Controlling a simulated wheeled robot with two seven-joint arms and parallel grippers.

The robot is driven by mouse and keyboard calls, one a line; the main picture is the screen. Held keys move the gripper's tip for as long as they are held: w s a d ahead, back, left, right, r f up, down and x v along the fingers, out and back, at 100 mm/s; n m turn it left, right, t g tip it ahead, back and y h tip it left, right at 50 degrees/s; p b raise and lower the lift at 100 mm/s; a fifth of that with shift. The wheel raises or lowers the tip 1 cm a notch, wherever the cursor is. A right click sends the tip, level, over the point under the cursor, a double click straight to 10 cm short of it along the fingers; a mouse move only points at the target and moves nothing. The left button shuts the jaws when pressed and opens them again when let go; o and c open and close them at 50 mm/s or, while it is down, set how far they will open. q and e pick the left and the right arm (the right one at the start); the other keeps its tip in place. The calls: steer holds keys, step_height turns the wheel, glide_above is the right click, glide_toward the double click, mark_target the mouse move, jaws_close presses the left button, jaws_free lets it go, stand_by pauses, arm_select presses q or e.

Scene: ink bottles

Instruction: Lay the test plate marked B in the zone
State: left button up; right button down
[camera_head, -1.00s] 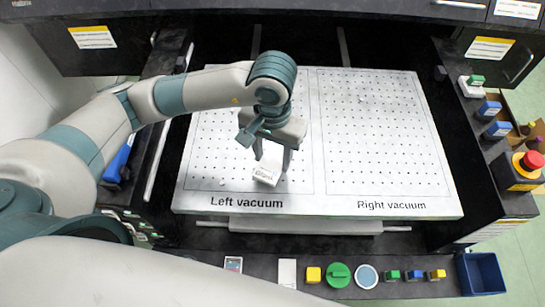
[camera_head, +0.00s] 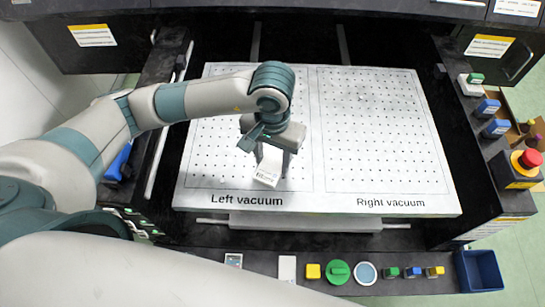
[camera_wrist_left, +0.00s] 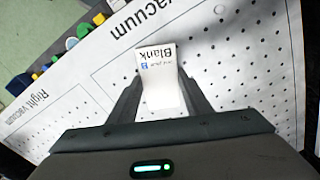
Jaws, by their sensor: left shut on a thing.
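A small white plate (camera_head: 268,166) is held by my left gripper (camera_head: 274,154) over the front part of the Left vacuum area (camera_head: 215,155). In the left wrist view the plate (camera_wrist_left: 162,85) sits between the two fingers (camera_wrist_left: 160,98), and its printed label reads "Blank" with smaller text and a small blue mark. I cannot read the marking letter for sure. The gripper is shut on it. The plate looks tilted, and I cannot tell whether its near edge touches the board. My right gripper is not in view.
The perforated white board also has an empty Right vacuum area (camera_head: 385,140). A red emergency button (camera_head: 527,159) stands at right.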

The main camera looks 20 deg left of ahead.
arm_select(q)
steer(key=o, duration=1.1)
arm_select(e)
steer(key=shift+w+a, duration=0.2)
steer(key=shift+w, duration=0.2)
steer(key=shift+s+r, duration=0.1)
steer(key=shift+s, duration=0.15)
